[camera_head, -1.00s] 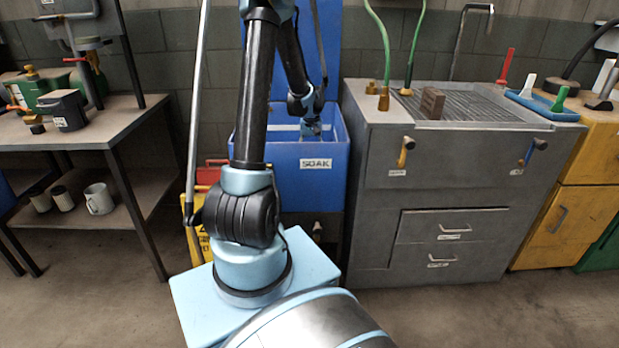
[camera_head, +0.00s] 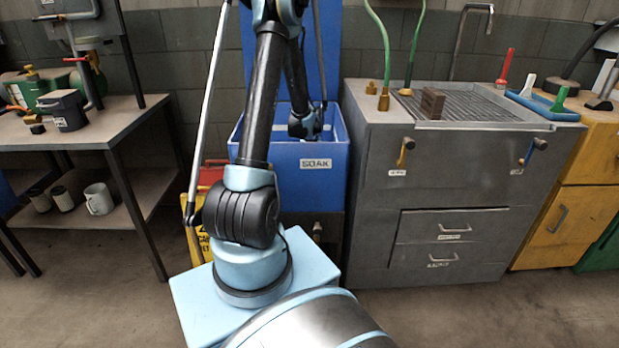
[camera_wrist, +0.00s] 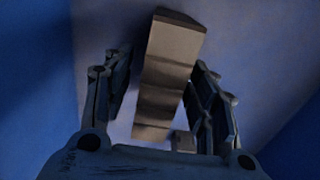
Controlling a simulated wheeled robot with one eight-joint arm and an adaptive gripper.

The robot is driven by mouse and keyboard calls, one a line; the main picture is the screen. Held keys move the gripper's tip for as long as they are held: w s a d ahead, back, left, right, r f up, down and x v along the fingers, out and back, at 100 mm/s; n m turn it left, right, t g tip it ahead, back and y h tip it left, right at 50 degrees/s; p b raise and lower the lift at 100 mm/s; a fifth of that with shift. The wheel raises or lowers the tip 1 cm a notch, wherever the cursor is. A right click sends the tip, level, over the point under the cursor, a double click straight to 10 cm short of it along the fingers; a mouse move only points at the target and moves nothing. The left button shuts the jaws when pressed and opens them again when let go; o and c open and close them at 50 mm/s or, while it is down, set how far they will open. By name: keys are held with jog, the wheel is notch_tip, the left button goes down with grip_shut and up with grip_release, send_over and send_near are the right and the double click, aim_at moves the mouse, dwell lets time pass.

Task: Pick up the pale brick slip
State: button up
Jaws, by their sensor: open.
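In the wrist view, a long tan-grey brick piece (camera_wrist: 168,65), likely the pale brick slip, stands out from the blue inside of the tub. It has a darker end face and dark bands across its side. My gripper (camera_wrist: 158,62) is open, with one finger on each side of the piece. A gap shows on the left, while the right finger looks close to it; contact cannot be told. In the head view my gripper is down inside the blue SOAK tub (camera_head: 282,178); its fingertips and the piece are hidden by the front wall.
A small greyish block (camera_wrist: 184,141) shows near the right finger's base. The tub walls surround my gripper. A grey sink cabinet (camera_head: 375,215) stands right of the tub, with a brown brick (camera_head: 432,103) on top. A workbench (camera_head: 80,133) stands left.

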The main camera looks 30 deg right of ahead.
grip_shut()
jog(key=shift+r, duration=0.1)
